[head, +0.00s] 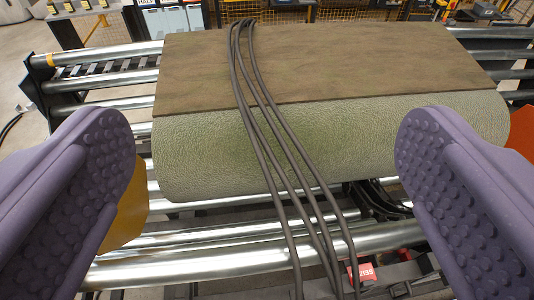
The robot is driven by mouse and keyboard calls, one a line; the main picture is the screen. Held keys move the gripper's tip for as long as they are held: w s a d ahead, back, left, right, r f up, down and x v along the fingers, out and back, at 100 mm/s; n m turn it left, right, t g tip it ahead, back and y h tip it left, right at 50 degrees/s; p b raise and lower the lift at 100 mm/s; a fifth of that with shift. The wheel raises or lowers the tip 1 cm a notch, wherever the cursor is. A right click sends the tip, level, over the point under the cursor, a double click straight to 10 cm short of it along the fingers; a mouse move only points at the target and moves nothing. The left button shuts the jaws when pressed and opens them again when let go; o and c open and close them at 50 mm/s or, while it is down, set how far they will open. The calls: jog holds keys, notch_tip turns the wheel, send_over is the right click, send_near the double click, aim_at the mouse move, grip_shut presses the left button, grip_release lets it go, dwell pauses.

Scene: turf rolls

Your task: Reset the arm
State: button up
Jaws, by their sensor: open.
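My gripper (265,165) shows as two purple padded fingers with round studs, one at the left edge and one at the right edge. The fingers stand wide apart with nothing held between them. Beyond them, a turf roll (290,150) with a pale green textured side and a flat brown top flap (350,60) lies across metal rollers. Several dark cables (262,130) run over the roll from its back edge to the front. The right end of the roll is partly hidden by my right finger.
Shiny metal rollers (250,258) span the conveyor under and in front of the roll. A red label (362,272) sits on the frame at the front. A yellow part (128,210) shows behind the left finger, and yellow mesh fencing (345,12) stands at the back.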

notch_tip(320, 180, down, 12)
jog(key=b, duration=1.1)
jog(key=shift+b, duration=0.4)
